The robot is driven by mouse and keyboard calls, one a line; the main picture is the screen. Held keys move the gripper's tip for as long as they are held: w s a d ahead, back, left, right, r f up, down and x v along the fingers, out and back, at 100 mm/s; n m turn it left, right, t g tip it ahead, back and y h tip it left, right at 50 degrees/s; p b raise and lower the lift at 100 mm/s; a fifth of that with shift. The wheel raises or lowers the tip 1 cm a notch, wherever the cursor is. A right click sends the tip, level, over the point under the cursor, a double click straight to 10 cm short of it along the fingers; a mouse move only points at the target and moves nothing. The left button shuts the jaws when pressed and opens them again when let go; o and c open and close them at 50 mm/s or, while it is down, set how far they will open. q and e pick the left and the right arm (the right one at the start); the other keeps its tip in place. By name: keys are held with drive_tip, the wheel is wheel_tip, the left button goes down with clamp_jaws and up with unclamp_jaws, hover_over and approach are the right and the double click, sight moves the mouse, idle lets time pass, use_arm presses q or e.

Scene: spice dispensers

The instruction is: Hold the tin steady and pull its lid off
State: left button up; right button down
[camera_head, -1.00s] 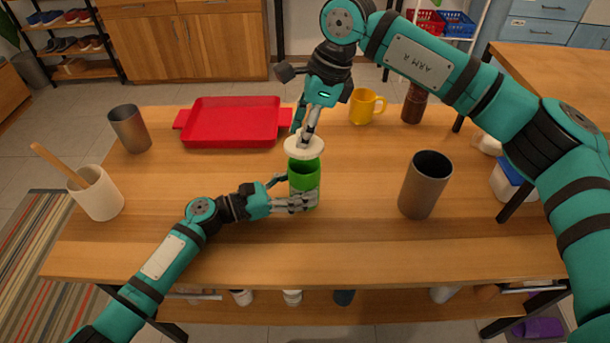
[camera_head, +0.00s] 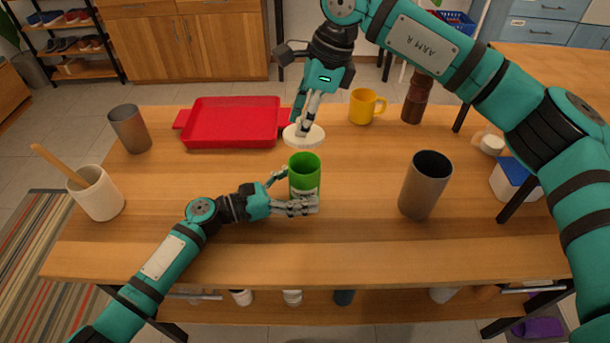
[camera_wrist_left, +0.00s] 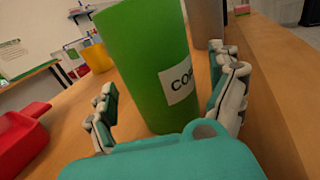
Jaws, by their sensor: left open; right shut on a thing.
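The green tin (camera_head: 304,172) stands upright and open-topped on the wooden table. It also shows in the left wrist view (camera_wrist_left: 140,70), with a pale label partly readable as "CO". My left gripper (camera_head: 292,194) is open, its fingers on either side of the tin's lower part; the left wrist view shows the fingers (camera_wrist_left: 168,112) spread around it. My right gripper (camera_head: 303,128) is shut on the round white lid (camera_head: 304,138), holding it above and slightly behind the tin, apart from its rim. The inside bottom of the tin is hidden.
A red tray (camera_head: 232,122) lies behind left. A tall grey cup (camera_head: 425,185) stands to the right, a yellow mug (camera_head: 363,106) and brown grinder (camera_head: 417,98) behind. A white crock (camera_head: 97,193) and a grey cup (camera_head: 129,129) stand left. The table's front is clear.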

use_arm(q)
drive_tip(key=shift+a, duration=0.1)
drive_tip(key=v, duration=1.2)
drive_tip(key=shift+s, duration=0.1)
use_arm(e)
drive_tip(key=shift+s+f, duration=0.1)
